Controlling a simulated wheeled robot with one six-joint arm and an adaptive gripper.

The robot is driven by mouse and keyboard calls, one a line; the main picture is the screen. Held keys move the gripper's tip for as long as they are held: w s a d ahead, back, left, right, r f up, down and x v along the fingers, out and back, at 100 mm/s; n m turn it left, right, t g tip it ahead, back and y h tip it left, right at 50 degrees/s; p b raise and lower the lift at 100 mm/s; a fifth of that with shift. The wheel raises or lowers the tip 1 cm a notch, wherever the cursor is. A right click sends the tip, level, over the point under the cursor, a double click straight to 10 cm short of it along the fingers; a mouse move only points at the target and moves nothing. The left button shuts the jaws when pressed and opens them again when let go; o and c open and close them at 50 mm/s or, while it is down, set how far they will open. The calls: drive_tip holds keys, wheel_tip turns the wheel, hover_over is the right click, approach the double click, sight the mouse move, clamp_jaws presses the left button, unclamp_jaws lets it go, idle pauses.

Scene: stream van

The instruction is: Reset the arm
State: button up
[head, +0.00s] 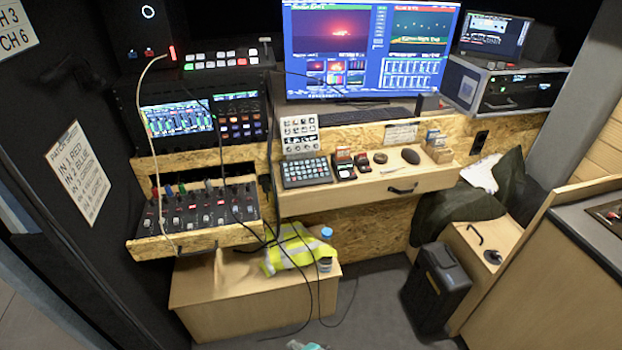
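Neither my arm nor my gripper can be made out in the head view. A small pale and teal thing (306,345) is cut off by the bottom edge, and I cannot tell what it is. The van's work area is in front of me, with a shallow wooden desk drawer (430,184) standing out below the monitor.
A wooden box (215,312) holds a hi-vis vest (296,250) and a blue-capped bottle (326,234). Loose cables hang to the floor (371,300) beside it. A black case (434,287) stands at right, near a counter (590,232). A mixer (203,210) juts out at left.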

drive_tip(key=s+d+r+n+t+h, duration=0.25)
drive_tip(key=s+d+n+t, duration=0.2)
drive_tip(key=s+d, duration=1.15)
drive_tip(key=s+d+r+n+t+h, duration=0.1)
drive_tip(key=s+d+r+n+t, duration=0.1)
drive_tip(key=s+r, duration=0.6)
drive_tip(key=s+d+r+n+t+h, duration=0.1)
drive_tip(key=s+d+r+n+t, duration=0.1)
drive_tip(key=s+r, duration=0.6)
wheel_tip(320, 180, up, 4)
drive_tip(key=shift+s+d+n, duration=0.4)
drive_tip(key=shift+d+n, duration=0.35)
drive_tip(key=shift+d, duration=0.1)
drive_tip(key=shift+t+h, duration=0.25)
